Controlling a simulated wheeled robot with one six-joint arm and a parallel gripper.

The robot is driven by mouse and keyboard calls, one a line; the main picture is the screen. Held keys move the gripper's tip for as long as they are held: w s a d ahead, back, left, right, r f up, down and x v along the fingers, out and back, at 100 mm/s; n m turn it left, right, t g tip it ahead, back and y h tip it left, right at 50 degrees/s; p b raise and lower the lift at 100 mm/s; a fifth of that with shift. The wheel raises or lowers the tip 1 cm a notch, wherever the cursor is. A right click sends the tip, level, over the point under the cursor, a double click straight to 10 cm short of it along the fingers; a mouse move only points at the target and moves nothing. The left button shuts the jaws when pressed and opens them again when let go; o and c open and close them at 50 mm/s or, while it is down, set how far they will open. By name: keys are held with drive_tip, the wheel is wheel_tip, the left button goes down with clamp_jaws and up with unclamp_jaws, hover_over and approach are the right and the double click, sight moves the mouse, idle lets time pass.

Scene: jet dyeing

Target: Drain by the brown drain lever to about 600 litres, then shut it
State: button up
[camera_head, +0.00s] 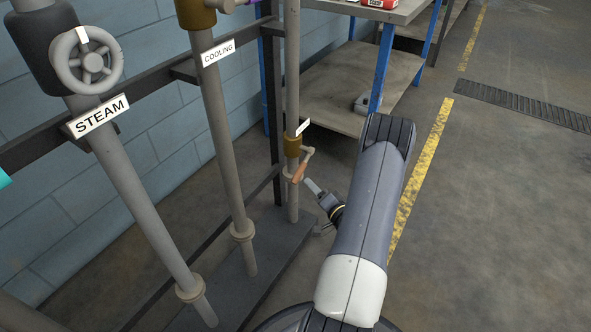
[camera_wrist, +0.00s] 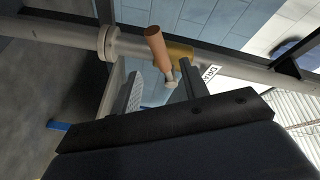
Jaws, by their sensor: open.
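The brown drain lever (camera_head: 299,172) sticks out from a brass-coloured valve on the rightmost vertical pipe, angled downward in the head view. In the wrist view, the lever's rounded handle (camera_wrist: 156,45) shows between and beyond the fingertips. My gripper (camera_head: 311,186) is just below and right of the lever in the head view. In the wrist view, my gripper (camera_wrist: 160,67) is open, one finger on each side of the lever's line; I cannot tell whether either touches it. A partly hidden label starting "DR" (camera_wrist: 209,72) sits beside the valve. No litre reading shows.
A steam pipe with a handwheel (camera_head: 89,60) and a cooling pipe (camera_head: 220,130) stand to the left. A blue-legged bench (camera_head: 340,85) with a lower shelf is behind the drain pipe. Open floor with a yellow line (camera_head: 425,165) lies to the right.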

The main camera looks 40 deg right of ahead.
sight(302, 168)
drive_tip(key=w+b, duration=0.2)
drive_tip(key=w, duration=0.8)
drive_tip(key=shift+w, duration=0.2)
drive_tip(key=shift+d, duration=0.1)
clamp_jaws()
